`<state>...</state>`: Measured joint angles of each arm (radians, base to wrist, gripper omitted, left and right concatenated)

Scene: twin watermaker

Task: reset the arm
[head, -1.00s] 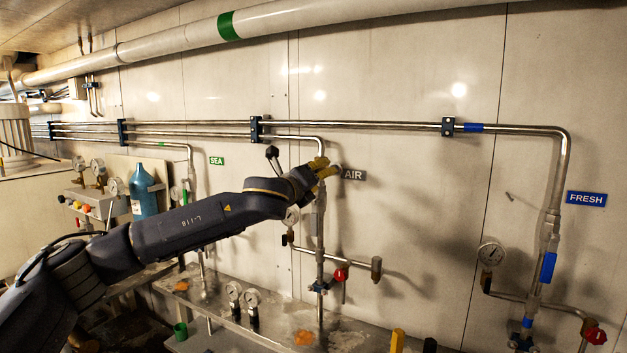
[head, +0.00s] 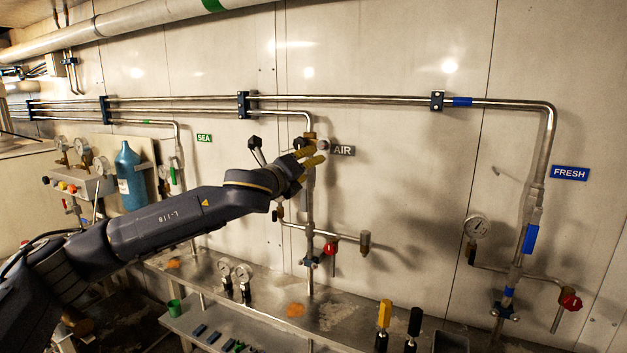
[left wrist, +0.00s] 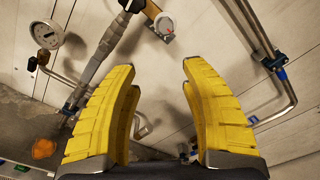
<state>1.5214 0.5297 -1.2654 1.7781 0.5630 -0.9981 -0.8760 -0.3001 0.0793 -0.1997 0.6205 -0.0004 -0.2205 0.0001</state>
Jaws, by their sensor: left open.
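My left gripper (head: 322,154) has yellow fingers and is at the end of the dark arm reaching in from the left. In the head view it appears in front of the vertical AIR pipe (head: 311,205), just left of the AIR label (head: 343,150). In the left wrist view the two fingers (left wrist: 160,68) are spread wide with nothing between them, only wall behind. Whether the gripper touches the pipe cannot be told from the head view. My right gripper is not in view.
A FRESH pipe with a gauge (head: 477,228) and red valve (head: 570,302) is on the right. A red valve (head: 330,249) is below my gripper. A blue bottle (head: 130,178) stands at left. Yellow (head: 384,313) and black (head: 415,321) handles stand at the front.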

